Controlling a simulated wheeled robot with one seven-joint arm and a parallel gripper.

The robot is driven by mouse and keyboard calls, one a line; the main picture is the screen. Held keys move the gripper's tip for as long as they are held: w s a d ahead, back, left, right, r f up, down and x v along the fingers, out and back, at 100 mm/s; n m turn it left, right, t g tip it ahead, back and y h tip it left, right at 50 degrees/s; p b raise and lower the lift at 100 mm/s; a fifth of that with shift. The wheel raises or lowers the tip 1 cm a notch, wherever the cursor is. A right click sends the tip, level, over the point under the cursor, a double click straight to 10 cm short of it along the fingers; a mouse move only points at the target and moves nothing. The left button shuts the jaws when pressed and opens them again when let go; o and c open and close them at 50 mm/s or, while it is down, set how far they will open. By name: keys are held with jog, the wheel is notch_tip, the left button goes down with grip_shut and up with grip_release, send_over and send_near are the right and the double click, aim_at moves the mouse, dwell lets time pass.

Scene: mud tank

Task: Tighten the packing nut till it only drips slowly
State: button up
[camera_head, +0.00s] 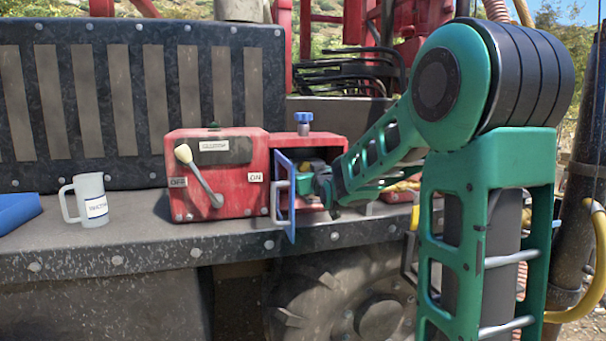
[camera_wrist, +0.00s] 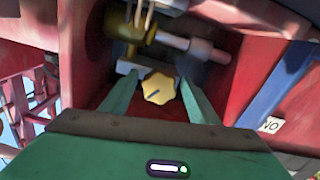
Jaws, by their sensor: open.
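A yellow lobed knob (camera_wrist: 158,87) with a dark slot mark sits inside the red box, in the middle of the wrist view. Behind it is a brass fitting (camera_wrist: 133,28) with a pale shaft (camera_wrist: 207,50) running right. I cannot tell which of these is the packing nut. My gripper (camera_wrist: 157,80) is open, its green fingers on either side of the yellow knob; contact cannot be made out. In the head view my gripper (camera_head: 322,180) reaches into the open compartment of the red box (camera_head: 305,140), and my arm hides part of it. No drip can be made out.
The blue door (camera_head: 291,205) stands open left of my gripper. A lever (camera_head: 205,180) is on the red box front between OFF and ON labels. A blue knob (camera_head: 304,118) tops the box. A white mug (camera_head: 90,198) stands on the ledge (camera_head: 140,236), at left.

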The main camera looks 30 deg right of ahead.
jog(key=c, duration=1)
jog(key=shift+c, duration=0.2)
jog(key=m, duration=0.3)
jog(key=shift+a+m, duration=0.1)
jog(key=shift+m, duration=2.1)
jog(key=o, duration=1)
